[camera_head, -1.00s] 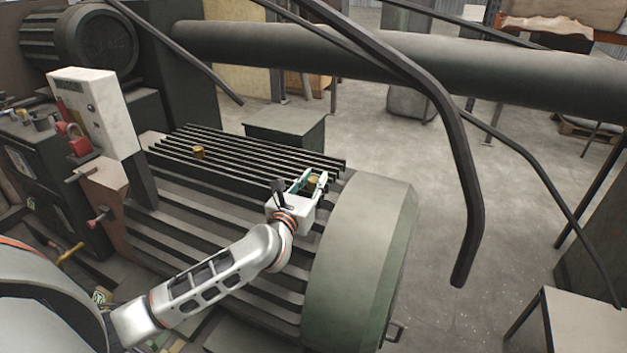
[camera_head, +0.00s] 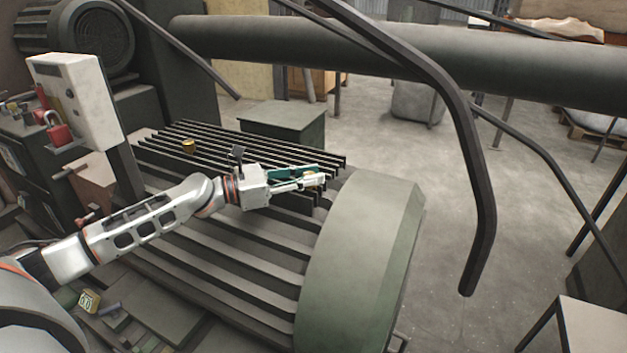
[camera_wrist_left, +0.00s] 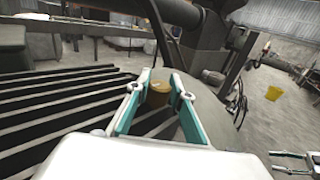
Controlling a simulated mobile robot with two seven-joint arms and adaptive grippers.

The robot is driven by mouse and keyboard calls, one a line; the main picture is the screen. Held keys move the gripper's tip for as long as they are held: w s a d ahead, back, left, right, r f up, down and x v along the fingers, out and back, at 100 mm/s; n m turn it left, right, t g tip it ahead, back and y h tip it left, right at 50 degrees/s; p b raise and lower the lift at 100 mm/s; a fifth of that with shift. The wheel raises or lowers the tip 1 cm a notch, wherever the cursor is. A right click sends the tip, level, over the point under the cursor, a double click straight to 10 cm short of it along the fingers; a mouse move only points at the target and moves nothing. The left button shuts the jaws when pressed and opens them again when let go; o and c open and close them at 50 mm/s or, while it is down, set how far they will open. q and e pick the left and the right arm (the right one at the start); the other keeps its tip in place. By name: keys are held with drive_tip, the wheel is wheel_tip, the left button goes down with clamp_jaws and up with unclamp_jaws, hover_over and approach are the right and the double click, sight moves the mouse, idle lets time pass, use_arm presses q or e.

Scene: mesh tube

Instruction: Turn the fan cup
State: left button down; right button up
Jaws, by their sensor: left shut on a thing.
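A small brass-coloured cup (camera_wrist_left: 159,92), which I take to be the fan cup, sits between the fingertips of my left gripper (camera_wrist_left: 166,87) in the left wrist view. In the head view the left gripper (camera_head: 318,180) reaches in from the left over the ribbed machine housing (camera_head: 225,238). It points right and is shut on the cup, whose top edge shows at the fingertips. The fingers hide part of the cup. My right gripper (camera_wrist_left: 272,162) shows at the lower right of the left wrist view, its fingers apart and empty. It is outside the head view.
A second brass cup (camera_head: 189,146) stands on the ribs further left. The rounded green end cover (camera_head: 365,262) is just right of the gripper. A bent dark bar (camera_head: 478,190) hangs at the right, and a thick pipe (camera_head: 420,58) crosses behind.

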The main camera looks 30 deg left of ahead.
use_arm(q)
drive_tip(key=shift+f+m+g+h+b, duration=0.25)
drive_tip(key=shift+m+g+h+b, duration=0.45)
drive_tip(key=shift+g+h, duration=0.1)
drive_tip(key=shift+r, duration=0.25)
use_arm(e)
drive_tip(key=shift+w+a+r, duration=0.4)
drive_tip(key=shift+w+a, duration=0.05)
drive_tip(key=shift+w, duration=0.1)
use_arm(q)
drive_tip(key=c, duration=1.8)
unclamp_jaws()
drive_tip(key=shift+o, duration=0.2)
drive_tip(key=shift+s+a, duration=0.2)
drive_tip(key=shift+a, duration=0.05)
drive_tip(key=v, duration=1.1)
drive_tip(key=shift+a, duration=0.15)
use_arm(e)
drive_tip(key=shift+s+f, duration=0.25)
